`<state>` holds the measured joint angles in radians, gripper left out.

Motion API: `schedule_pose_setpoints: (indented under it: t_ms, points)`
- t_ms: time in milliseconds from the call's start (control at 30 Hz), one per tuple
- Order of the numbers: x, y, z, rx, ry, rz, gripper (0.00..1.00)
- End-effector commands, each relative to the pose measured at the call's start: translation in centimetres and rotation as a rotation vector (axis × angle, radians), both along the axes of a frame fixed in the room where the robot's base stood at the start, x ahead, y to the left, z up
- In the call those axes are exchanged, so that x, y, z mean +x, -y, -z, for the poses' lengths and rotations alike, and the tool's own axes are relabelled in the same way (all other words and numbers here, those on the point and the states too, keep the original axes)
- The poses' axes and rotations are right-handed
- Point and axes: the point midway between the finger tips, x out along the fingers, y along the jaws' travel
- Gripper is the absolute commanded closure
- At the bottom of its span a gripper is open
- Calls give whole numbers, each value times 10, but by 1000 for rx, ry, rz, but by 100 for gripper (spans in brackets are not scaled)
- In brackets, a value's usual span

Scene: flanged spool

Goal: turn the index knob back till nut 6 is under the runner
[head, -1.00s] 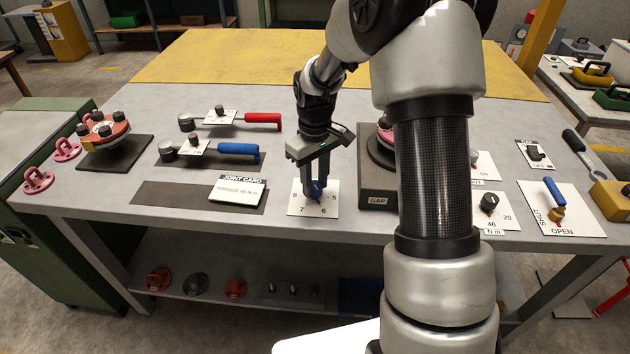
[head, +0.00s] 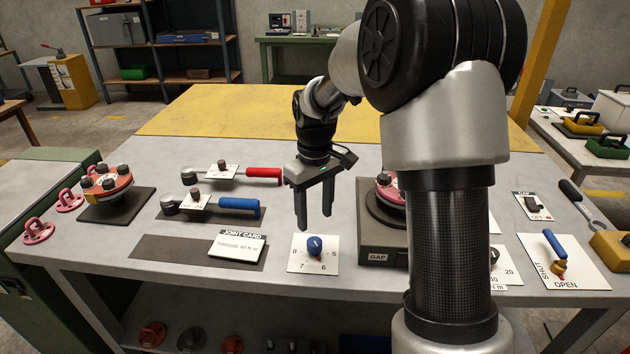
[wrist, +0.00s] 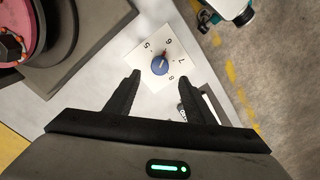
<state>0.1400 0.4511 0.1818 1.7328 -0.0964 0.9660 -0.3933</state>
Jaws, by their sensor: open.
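The index knob (head: 315,246) is blue and sits on a white plate (head: 298,264) numbered 5 to 8. In the wrist view, the knob (wrist: 159,65) has its red mark towards the 6. My gripper (head: 315,222) is open and empty, raised above the knob and apart from it. In the wrist view my gripper (wrist: 162,76) shows its two fingers spread, with the knob beyond them. The pink spool flange (head: 386,190) on the grey GAP base (head: 375,245) is mostly hidden behind my arm. I cannot make out the runner or nut 6.
A joint card (head: 238,246), a blue-handled wrench (head: 238,204) and a red-handled wrench (head: 252,174) lie left of the plate. A blue SHUT/OPEN lever (head: 555,244) is at right. The table between card and knob plate is clear.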

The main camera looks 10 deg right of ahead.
Motion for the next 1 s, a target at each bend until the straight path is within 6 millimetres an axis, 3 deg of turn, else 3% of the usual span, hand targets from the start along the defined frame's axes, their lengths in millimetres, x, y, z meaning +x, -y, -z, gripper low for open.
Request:
schedule_pose_setpoints:
  t_ms: [100, 300, 500, 867, 1000]
  points:
    - [1, 0, -33, 0, 4, 1, 51]
    - [0, 0, -69, 0, 2, 1, 51]
    - [0, 0, -86, 0, 0, 0, 51]
    - [0, 0, -89, 0, 0, 1, 51]
    - [-13, 0, -113, -9, 28, 22, 51]
